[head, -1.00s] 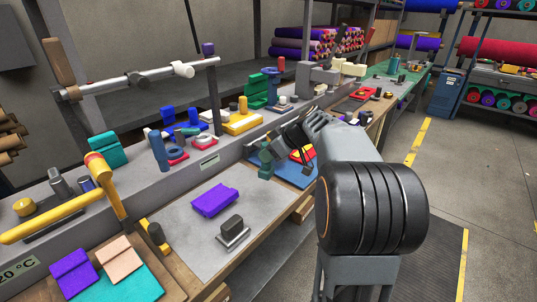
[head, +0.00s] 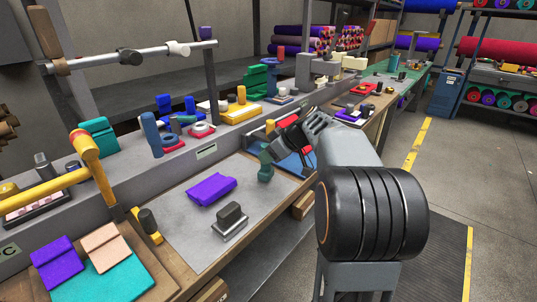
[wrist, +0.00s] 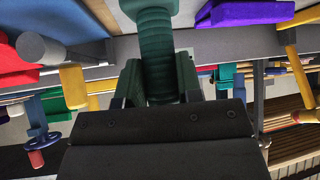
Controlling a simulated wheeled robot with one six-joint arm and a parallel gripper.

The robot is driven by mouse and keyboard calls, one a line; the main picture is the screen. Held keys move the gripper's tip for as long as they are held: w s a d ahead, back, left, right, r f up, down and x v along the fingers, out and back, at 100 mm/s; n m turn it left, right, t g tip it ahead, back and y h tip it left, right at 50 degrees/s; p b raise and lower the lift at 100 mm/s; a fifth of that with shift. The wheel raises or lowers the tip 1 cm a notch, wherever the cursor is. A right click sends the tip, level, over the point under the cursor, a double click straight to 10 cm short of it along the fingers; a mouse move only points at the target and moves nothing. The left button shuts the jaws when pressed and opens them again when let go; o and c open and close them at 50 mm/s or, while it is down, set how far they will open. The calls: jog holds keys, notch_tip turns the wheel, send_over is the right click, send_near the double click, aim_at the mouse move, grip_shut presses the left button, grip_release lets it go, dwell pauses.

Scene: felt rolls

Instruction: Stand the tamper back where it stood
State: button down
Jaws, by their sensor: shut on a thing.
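A dark green tamper (head: 265,168) hangs from my gripper (head: 277,150), above the grey work mat (head: 185,232) in the head view. My gripper is shut on it. In the wrist view the tamper's ribbed green neck (wrist: 156,48) lies between the fingers (wrist: 158,90), with its wider end at the top edge. The tamper looks roughly upright and clear of the mat, though its exact height is hard to tell. My arm hides part of the bench behind it.
A purple felt piece (head: 211,189) and a black-handled metal block (head: 231,218) lie on the mat. A blue tray (head: 290,160) is beside the gripper. The mat's front part is clear.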

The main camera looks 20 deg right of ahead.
jog(key=shift+f+b, duration=0.55)
jog(key=shift+b, duration=0.1)
dwell(0.3)
jog(key=c, duration=0.7)
grip_release()
jog(key=p+v, duration=0.1)
jog(key=v, duration=1.3)
jog(key=shift+p, duration=0.35)
